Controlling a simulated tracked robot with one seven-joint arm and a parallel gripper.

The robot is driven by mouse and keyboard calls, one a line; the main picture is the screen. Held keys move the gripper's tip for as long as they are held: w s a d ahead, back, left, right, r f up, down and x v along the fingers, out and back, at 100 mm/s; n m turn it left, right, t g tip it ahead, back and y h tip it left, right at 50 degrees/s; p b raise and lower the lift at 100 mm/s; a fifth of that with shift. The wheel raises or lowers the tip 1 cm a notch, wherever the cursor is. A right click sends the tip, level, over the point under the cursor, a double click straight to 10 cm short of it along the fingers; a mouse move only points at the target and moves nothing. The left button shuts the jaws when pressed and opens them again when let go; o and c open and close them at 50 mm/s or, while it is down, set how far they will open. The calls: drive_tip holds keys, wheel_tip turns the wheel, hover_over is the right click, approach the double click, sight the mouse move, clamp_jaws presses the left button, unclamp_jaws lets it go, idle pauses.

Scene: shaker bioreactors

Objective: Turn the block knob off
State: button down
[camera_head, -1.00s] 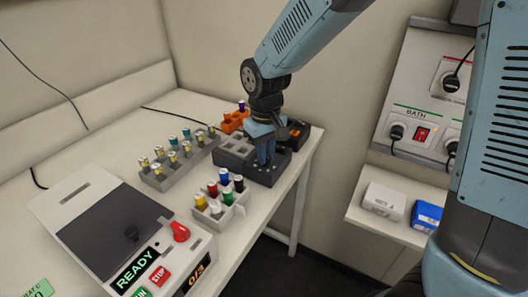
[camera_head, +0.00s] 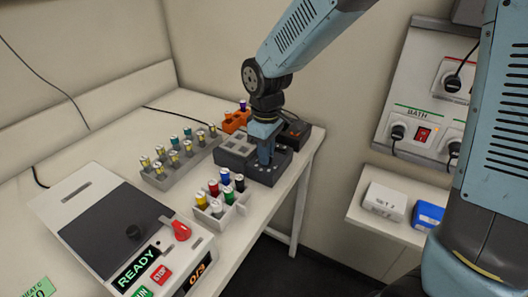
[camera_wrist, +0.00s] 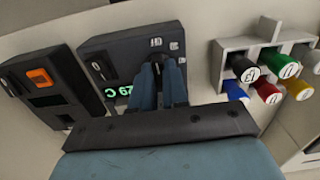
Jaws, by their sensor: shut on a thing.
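The dark grey heating block (camera_head: 232,160) stands at the right end of the bench in the head view. Its front panel (camera_wrist: 110,55) fills the upper middle of the wrist view, with a green lit readout and white marks around the knob. The block knob (camera_wrist: 157,59) is black and mostly hidden between my fingers. My gripper (camera_head: 265,160) points down at the front of the block. In the wrist view my gripper (camera_wrist: 159,85) is shut on the knob, a finger on each side. The knob's exact pointer direction is hidden.
A white rack (camera_head: 224,214) with coloured caps stands close in front of the block. A grey tube rack (camera_head: 160,181) is to the left. A dark unit with an orange switch (camera_wrist: 40,77) sits beside the block. The shaker with a red knob (camera_head: 181,231) is at the front.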

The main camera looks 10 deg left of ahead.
drive_tip(key=shift+w+d, duration=0.1)
drive_tip(key=shift+d, duration=0.05)
drive_tip(key=c, duration=1.1)
unclamp_jaws()
drive_tip(key=shift+c, duration=0.2)
drive_tip(key=shift+r, duration=0.1)
wheel_tip(320, 180, up, 14)
drive_tip(key=shift+f, duration=0.25)
drive_tip(key=s+d+r+m+t, duration=0.1)
drive_tip(key=s+d+m+t, duration=0.1)
drive_tip(key=d, duration=0.8)
drive_tip(key=s+d+r+m+t, duration=0.1)
drive_tip(key=s+d+m, duration=0.4)
drive_tip(key=d, duration=0.5)
drive_tip(key=s+d+r+m+t, duration=0.2)
drive_tip(key=d+m, duration=0.4)
drive_tip(key=d, duration=0.4)
drive_tip(key=shift+s+r+m+t, duration=0.3)
drive_tip(key=shift+s+r, duration=0.15)
drive_tip(key=shift+s, duration=0.75)
